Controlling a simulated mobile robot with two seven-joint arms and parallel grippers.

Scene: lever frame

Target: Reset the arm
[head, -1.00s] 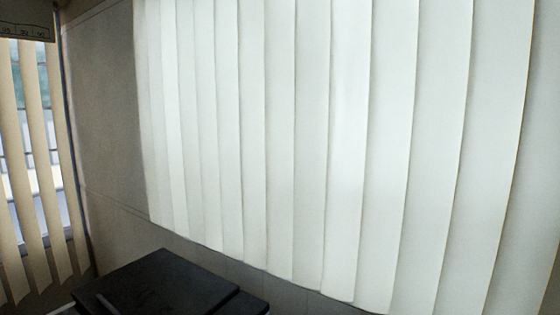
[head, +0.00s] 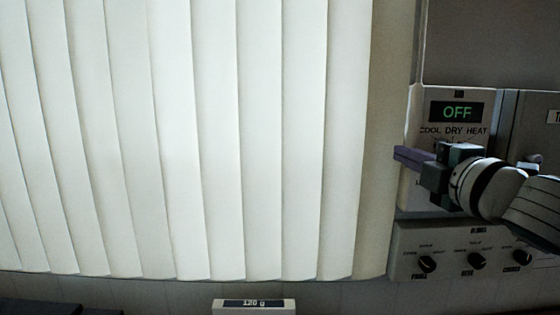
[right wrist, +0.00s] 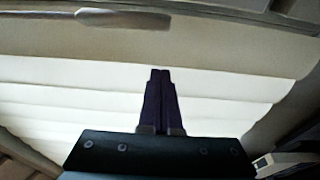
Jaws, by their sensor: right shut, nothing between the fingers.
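My right gripper (head: 403,156) comes in from the right in the head view. Its purple fingers are together and empty, pointing left past the edge of the white control panel. In the right wrist view the shut fingers (right wrist: 160,76) point toward the pale blinds, and nothing is between them. No lever shows clearly in the head view. A blurred, pale elongated bar (right wrist: 124,19) is at the top left of the right wrist view; I cannot tell what it is. My left gripper is not in view.
White vertical blinds (head: 215,140) fill the left and middle. A white panel (head: 456,98) reads OFF above COOL DRY HEAT, partly hidden by my gripper. Below is a panel (head: 445,248) with three black knobs. A display box (head: 254,307) seems to read 120 g.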

